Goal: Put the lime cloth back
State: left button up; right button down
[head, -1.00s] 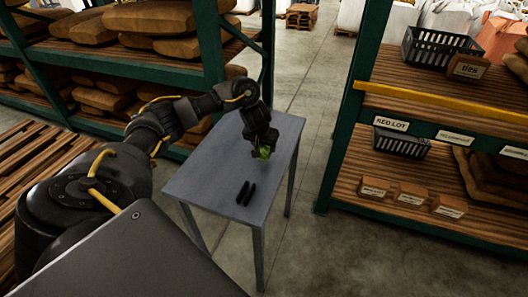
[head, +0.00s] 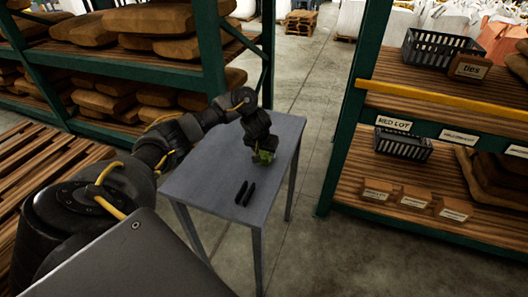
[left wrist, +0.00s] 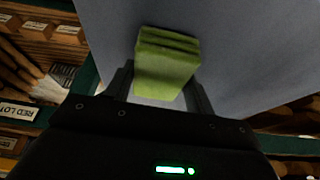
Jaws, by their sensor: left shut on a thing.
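The lime cloth (left wrist: 166,62) is a folded green pad between the two fingers of my left gripper (left wrist: 160,88) in the left wrist view. My left gripper is shut on the cloth and points down. I cannot tell whether the cloth touches the tabletop. My right gripper is not in view.
Two black bars (head: 245,192) lie on the table near its front edge. A shelf at right holds a black basket (head: 403,145) by a RED LOT label, an upper basket (head: 430,48) and small cartons (head: 414,196). Sack racks (head: 160,70) stand behind left. The aisle floor (head: 308,235) is clear.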

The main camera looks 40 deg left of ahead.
pick_arm(q)
jog(key=o, duration=0.9)
jog(key=shift+f, duration=0.2)
jog(key=shift+r, duration=0.2)
jog(key=p+v, duration=0.7)
jog(key=v, duration=0.5)
jog(key=shift+p, duration=0.4)
